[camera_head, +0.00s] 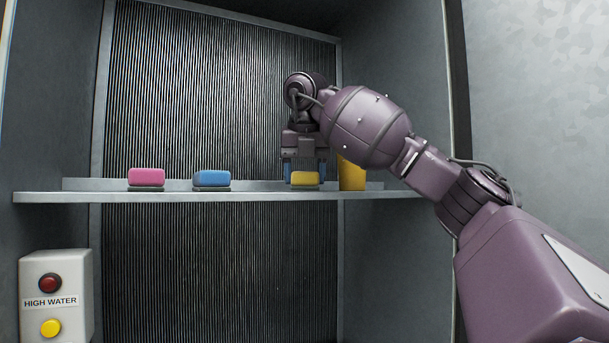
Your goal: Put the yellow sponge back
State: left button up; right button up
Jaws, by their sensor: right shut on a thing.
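The yellow sponge (305,178) is at the right part of the shelf in the head view. My right gripper (305,172) points down and is shut on the yellow sponge, with a blue fingertip on each side of it. The sponge is at shelf level; I cannot tell whether it touches the shelf or a holder under it. My right arm comes in from the right and passes in front of part of a yellow cup-like container (352,176). My left gripper is not in view.
A pink sponge (146,177) and a blue sponge (211,178) sit on dark holders on the shelf (75,197), left of my gripper. Ribbed panels stand behind. A white box labelled HIGH WATER (57,281) with a red and a yellow button is at lower left.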

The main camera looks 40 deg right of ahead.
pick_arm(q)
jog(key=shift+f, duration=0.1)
pick_arm(e)
jog(key=shift+f, duration=0.15)
jog(key=o, duration=0.9)
jog(key=p+v, duration=0.2)
jog(key=v, duration=0.3)
jog(key=shift+r, duration=0.55)
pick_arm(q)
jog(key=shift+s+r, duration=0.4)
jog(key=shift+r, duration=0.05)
pick_arm(e)
jog(key=v, duration=0.6)
jog(key=shift+a, duration=0.1)
